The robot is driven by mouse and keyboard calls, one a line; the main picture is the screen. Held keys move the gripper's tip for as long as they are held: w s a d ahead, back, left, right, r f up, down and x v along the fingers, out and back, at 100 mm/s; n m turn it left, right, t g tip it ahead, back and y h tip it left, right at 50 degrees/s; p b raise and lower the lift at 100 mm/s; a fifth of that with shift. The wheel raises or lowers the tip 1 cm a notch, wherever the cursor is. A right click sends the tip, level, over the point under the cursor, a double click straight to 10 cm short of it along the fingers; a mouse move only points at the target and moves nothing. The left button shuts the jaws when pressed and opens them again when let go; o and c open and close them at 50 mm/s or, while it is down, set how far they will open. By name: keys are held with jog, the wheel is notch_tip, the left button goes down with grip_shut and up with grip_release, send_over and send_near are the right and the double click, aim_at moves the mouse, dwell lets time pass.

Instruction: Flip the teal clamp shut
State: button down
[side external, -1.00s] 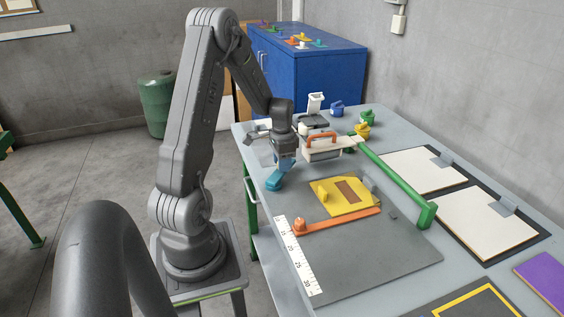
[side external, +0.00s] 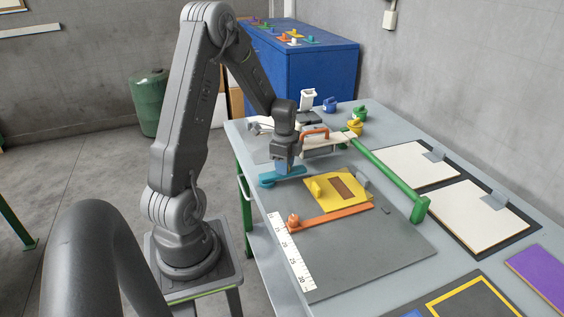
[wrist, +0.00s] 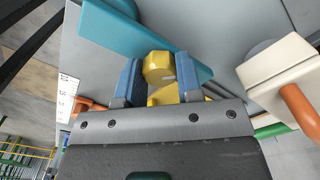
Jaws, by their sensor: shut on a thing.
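The teal clamp (side external: 268,181) is a flat bar near the table's left edge, beside the grey mat. In the side view it lies roughly crosswise. In the wrist view its bar (wrist: 115,28) runs from upper left to right, behind the fingertips.
A yellow plate (side external: 322,202) with a raised knob lies right of the clamp, with an orange clamp (side external: 335,217) along its near side. A white block with an orange handle (side external: 313,134) stands behind my gripper. A green bar (side external: 390,180) lies beyond.

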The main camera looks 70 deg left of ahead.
jog(key=shift+s+d+m, duration=0.1)
jog(key=shift+d+m, duration=0.45)
jog(key=shift+m, duration=0.55)
jog(key=shift+s+d+m, duration=0.1)
jog(key=shift+d+m, duration=0.4)
jog(key=shift+m, duration=0.6)
jog(key=c, duration=0.8)
grip_release()
notch_tip(320, 180, up, 14)
jog(key=shift+f, duration=0.1)
